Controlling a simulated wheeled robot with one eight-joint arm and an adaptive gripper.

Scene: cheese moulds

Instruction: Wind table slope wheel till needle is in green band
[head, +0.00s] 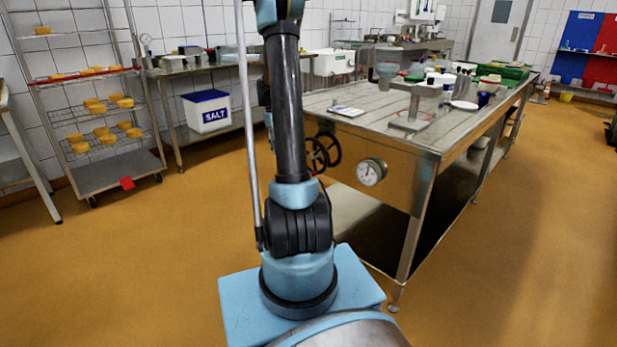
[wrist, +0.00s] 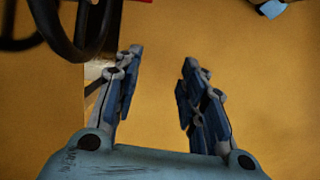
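The steel table (head: 345,104) has a black slope wheel (head: 329,150) on its near end, partly hidden behind my arm. A round dial gauge (head: 371,172) with a white face sits to the right of the wheel. Its needle and any green band are too small to read. In the wrist view, my gripper (wrist: 157,85) has its two fingers apart with nothing between them, over the orange floor. The dark wheel rim (wrist: 92,30) shows at the upper left, beyond and to the left of the left finger, apart from the grip gap.
A wheeled rack (head: 100,105) with yellow cheeses stands at the left. A white salt box (head: 206,111) sits on a lower shelf at the back. A funnel stand and several containers are on the table top. The floor (head: 530,240) to the right is clear.

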